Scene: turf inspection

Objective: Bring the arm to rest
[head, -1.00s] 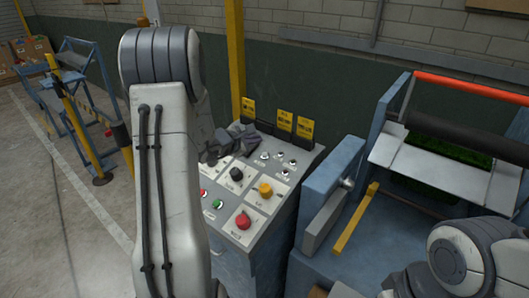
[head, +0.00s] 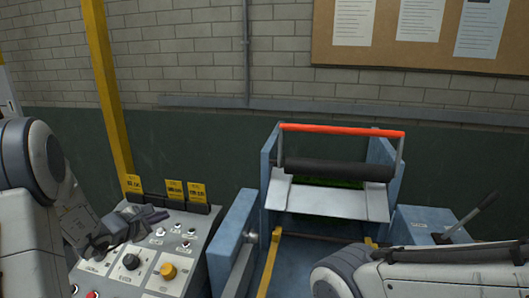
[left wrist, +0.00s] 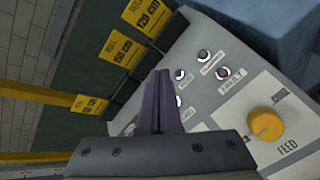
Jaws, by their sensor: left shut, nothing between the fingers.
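My left gripper (head: 157,216) is over the upper part of the grey control panel (head: 186,252) in the head view. Its fingers are shut with nothing between them. In the left wrist view the closed fingers (left wrist: 159,95) point toward the small switches (left wrist: 207,55) and the yellow tags (left wrist: 121,50). The yellow feed knob (left wrist: 266,124) is to their right, apart from them. My left arm comes in from the left edge. My right arm shows at the lower right of the head view, but its gripper is out of view.
A blue machine with a red bar (head: 341,129) and a dark roller (head: 338,170) stands right of the panel. A yellow post (head: 108,100) rises behind the panel. A lever (head: 470,217) is at the right. A notice board (head: 385,62) hangs on the wall.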

